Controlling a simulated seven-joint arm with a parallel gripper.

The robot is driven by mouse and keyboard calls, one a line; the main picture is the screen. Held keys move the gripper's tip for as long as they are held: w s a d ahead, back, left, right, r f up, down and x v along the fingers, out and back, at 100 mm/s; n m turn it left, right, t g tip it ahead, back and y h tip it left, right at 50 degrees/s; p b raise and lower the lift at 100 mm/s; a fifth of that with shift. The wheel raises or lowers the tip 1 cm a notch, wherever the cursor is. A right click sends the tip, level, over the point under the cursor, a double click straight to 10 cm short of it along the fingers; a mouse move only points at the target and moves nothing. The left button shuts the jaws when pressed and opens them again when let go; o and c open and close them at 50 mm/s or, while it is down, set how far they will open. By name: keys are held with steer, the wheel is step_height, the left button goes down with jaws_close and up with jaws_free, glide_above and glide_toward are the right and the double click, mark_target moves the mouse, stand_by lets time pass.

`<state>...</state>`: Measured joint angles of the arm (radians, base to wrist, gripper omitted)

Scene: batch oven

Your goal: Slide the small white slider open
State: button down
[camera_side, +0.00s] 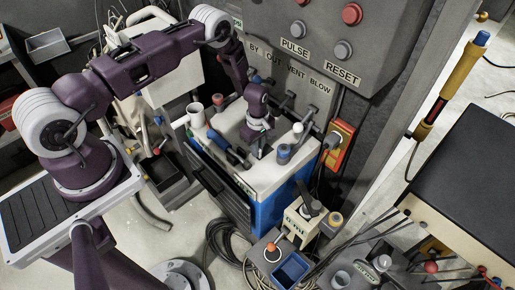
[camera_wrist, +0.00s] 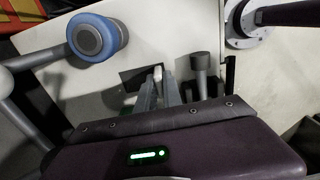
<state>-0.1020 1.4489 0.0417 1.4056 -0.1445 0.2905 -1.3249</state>
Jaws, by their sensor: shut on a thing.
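My gripper (camera_side: 257,150) points down onto the white top of the oven unit (camera_side: 270,178) in the side view. In the wrist view my gripper (camera_wrist: 157,82) reaches a dark slot (camera_wrist: 132,79) in the white top. Its two grey fingers are shut on the small white slider (camera_wrist: 157,72), of which only a small pale tip shows between the fingertips. The rest of the slider is hidden by the fingers. In the side view the slider is too small and covered to make out.
A blue-rimmed knob (camera_wrist: 93,38) stands left of my fingers and a grey knob (camera_wrist: 203,64) close on their right in the wrist view. A white cup (camera_side: 195,112), a blue handle (camera_side: 220,142) and a blue knob (camera_side: 284,153) crowd the top. A button panel (camera_side: 318,60) rises behind.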

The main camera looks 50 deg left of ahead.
stand_by(0.7)
steer(key=shift+w+r, duration=0.1)
steer(key=shift+w, duration=1.35)
steer(key=c, duration=1.5)
jaws_free()
step_height(320, 180, up, 9)
step_height(320, 180, down, 8)
steer(key=shift+r, duration=0.2)
